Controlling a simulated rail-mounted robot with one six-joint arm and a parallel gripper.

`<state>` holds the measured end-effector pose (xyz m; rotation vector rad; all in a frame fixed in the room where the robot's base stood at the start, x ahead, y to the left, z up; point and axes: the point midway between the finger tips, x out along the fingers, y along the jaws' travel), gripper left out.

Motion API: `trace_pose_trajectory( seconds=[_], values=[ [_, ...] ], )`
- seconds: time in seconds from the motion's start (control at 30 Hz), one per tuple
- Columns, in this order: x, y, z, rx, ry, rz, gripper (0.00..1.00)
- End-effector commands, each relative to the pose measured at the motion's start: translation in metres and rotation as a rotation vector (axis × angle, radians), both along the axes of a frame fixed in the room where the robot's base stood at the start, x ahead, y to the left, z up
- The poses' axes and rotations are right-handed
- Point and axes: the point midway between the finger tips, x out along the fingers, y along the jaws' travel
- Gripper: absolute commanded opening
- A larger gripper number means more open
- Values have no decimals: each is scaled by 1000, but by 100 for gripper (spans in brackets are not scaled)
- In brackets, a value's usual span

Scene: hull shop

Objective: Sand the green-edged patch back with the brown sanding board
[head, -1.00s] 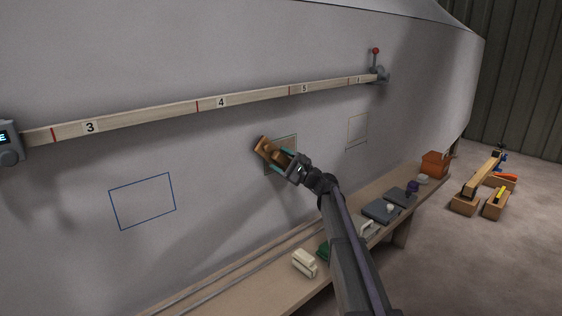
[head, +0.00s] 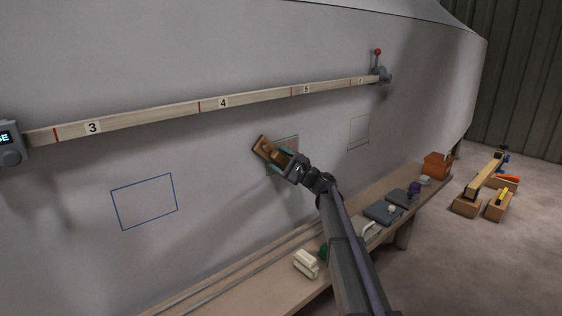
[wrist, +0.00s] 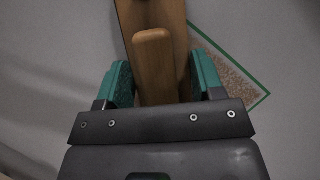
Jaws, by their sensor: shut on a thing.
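The brown sanding board (head: 261,146) is in my gripper (head: 281,161), which is shut on its wooden handle. In the wrist view the board (wrist: 180,20) shows beyond the handle (wrist: 153,55), between the teal fingers of my gripper (wrist: 158,85). The green-edged patch (head: 289,144) lies on the hull wall behind the board and gripper, largely covered by them. In the wrist view its green edge and speckled surface (wrist: 235,78) show to the right of the board. Whether the board touches the wall I cannot tell.
A numbered wooden rail (head: 150,117) runs along the hull above. A blue-edged patch (head: 145,202) is at left and a yellowish-edged patch (head: 358,132) at right. A bench (head: 275,292) below holds a cream block (head: 306,263), grey boards (head: 382,212) and an orange box (head: 437,164).

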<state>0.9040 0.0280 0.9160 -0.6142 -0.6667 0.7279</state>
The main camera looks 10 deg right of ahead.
Motion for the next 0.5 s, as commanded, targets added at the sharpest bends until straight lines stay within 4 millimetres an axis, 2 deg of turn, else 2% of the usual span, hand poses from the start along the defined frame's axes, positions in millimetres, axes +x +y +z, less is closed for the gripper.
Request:
trace_pose_trajectory(
  seconds=[0.37, 0.5],
  values=[
    [3, 1, 0, 0, 0, 0, 41],
    [8, -6, 0, 0, -1, 1, 41]
  ],
)
